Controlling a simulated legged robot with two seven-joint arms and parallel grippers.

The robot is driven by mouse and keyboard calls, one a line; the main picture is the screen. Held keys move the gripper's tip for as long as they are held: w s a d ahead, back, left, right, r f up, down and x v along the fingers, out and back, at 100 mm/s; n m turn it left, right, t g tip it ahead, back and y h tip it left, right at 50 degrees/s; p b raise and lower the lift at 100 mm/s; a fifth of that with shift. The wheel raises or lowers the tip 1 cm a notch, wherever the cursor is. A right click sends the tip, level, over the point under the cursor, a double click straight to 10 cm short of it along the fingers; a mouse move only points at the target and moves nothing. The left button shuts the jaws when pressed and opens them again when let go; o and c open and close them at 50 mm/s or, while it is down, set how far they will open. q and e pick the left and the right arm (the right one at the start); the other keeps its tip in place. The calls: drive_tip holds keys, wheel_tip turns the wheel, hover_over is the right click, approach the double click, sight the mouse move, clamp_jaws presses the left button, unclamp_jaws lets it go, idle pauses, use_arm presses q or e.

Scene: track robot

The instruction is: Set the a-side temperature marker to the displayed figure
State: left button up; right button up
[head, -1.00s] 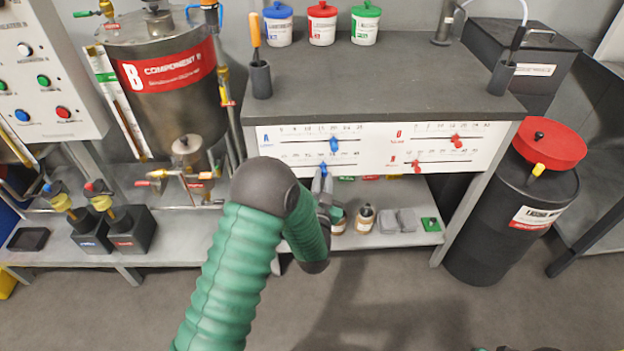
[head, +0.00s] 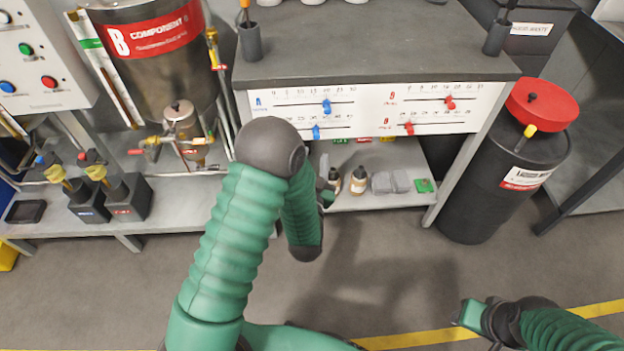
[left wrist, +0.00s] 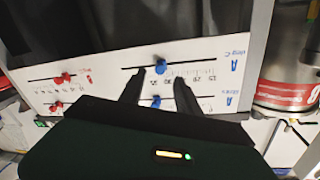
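The A side of the white scale panel has two blue markers. The lower one (head: 316,132) sits on the lower scale, which the left wrist view labels as temperature; there the same marker (left wrist: 160,66) is between my fingertips. The other blue marker (head: 326,106) is on the upper scale and shows lower in the left wrist view (left wrist: 155,102). My left gripper (left wrist: 160,78) is open, its fingers either side of the temperature marker with gaps; in the head view its tips (head: 324,160) show just below the marker. My right gripper (head: 492,346) is at the bottom edge, its fingers cut off. No displayed figure is readable.
Two red markers (head: 449,103) (head: 408,128) sit on the B side. Small bottles (head: 358,181) and grey blocks (head: 390,182) stand on the shelf below. The black drum (head: 490,185) stands right, the Component B tank (head: 155,65) left. The floor in front is clear.

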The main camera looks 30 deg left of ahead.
use_arm(q)
drive_tip(key=p+v, duration=0.1)
drive_tip(key=v, duration=0.9)
drive_tip(key=shift+s, duration=0.2)
drive_tip(key=d+f+g+h, duration=0.4)
drive_tip(key=d+g+h, duration=0.1)
drive_tip(key=g+h, duration=0.15)
drive_tip(key=s+a+r+g, duration=0.25)
drive_tip(key=s+g, duration=0.45)
drive_tip(key=s, duration=0.5)
wheel_tip(320, 180, up, 26)
drive_tip(key=p, duration=2.6)
drive_tip(key=shift+d+r, duration=0.15)
drive_tip(key=shift+d, duration=0.3)
